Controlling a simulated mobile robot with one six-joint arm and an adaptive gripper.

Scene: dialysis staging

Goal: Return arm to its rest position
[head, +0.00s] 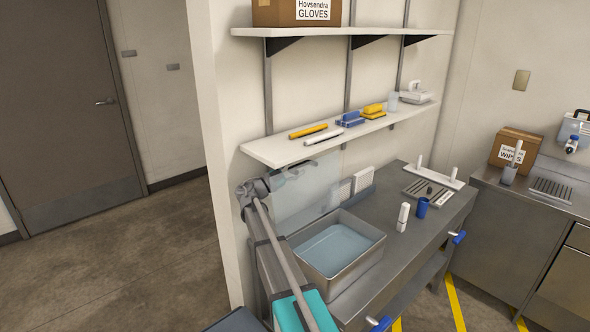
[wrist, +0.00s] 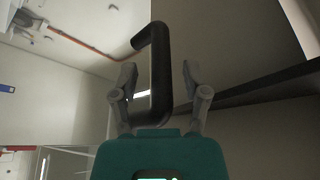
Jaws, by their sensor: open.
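My gripper (wrist: 158,72) shows in the wrist view with its two grey fingers spread apart above its teal body. A dark hooked bar (wrist: 160,45) shows between and beyond the fingers; I cannot tell what it belongs to or how far off it is. No held object is visible in the jaws. In the head view my arm (head: 285,262) rises at the lower middle, folded in front of the left end of the steel bench. The gripper's fingers cannot be made out in the head view.
A steel basin of bluish liquid (head: 337,249) stands close right of my arm on the bench (head: 407,256). A white bottle (head: 402,217) and blue cup (head: 422,207) stand farther right. A shelf (head: 275,150) overhangs the bench. Open floor (head: 110,255) lies left.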

